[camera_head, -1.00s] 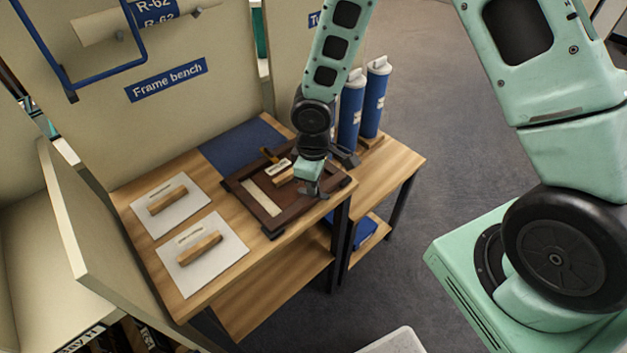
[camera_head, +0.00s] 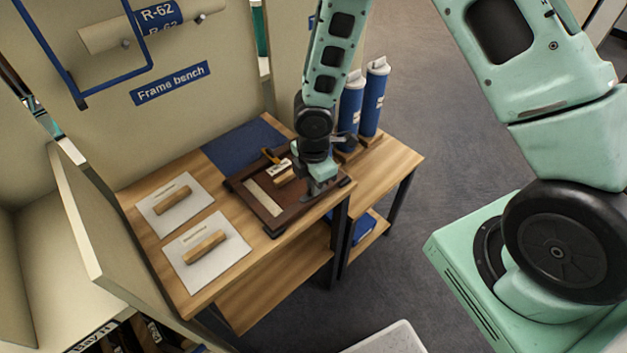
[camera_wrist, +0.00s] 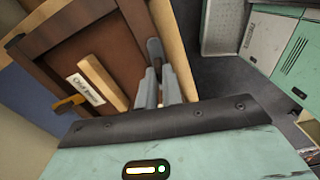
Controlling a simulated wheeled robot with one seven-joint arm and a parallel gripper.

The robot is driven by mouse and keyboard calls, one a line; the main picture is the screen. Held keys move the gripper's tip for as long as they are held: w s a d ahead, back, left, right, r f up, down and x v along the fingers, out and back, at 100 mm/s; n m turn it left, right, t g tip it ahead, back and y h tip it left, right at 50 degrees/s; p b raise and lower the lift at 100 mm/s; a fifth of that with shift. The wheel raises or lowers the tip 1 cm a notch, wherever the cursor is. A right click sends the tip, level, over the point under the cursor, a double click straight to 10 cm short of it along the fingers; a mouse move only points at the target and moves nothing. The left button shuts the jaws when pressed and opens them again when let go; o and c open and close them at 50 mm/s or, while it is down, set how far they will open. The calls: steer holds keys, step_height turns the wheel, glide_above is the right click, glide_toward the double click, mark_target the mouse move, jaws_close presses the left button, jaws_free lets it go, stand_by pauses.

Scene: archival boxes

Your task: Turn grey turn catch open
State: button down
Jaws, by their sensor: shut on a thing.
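The dark brown frame (camera_head: 258,207) lies on the wooden bench, and it also shows in the wrist view (camera_wrist: 60,45). The grey turn catch (camera_wrist: 155,50) sits at the frame's edge in the wrist view, partly hidden between my fingers. My gripper (camera_wrist: 158,82) is shut on it. In the head view my gripper (camera_head: 314,192) is at the frame's right edge and hides the catch. A brass-orange catch (camera_wrist: 68,104) lies on the opposite side of the frame, also visible in the head view (camera_head: 269,155).
A light wooden block (camera_wrist: 104,82) and a white label (camera_wrist: 87,90) are on the frame. Two white sheets with wooden blocks lie on the bench's left (camera_head: 208,262). Blue cylinders (camera_head: 374,98) stand behind on the right. A blue mat (camera_head: 243,146) lies at the back.

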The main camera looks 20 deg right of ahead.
steer(key=shift+n, duration=0.8)
steer(key=shift+p, duration=0.3)
steer(key=c, duration=1.6)
jaws_free()
steer(key=shift+o, duration=0.2)
step_height(320, 180, up, 18)
steer(key=p, duration=0.2)
steer(key=shift+f, duration=0.25)
steer(key=s+a+r+m, duration=0.3)
steer(key=s+r+m, duration=0.2)
steer(key=s, duration=0.5)
steer(key=s+a+r+m, duration=0.3)
steer(key=s+r+m, duration=0.2)
steer(key=s+m, duration=0.3)
steer(key=shift+s+r+m+y, duration=0.15)
steer(key=shift+s+m+y, duration=0.15)
steer(key=shift+s, duration=0.9)
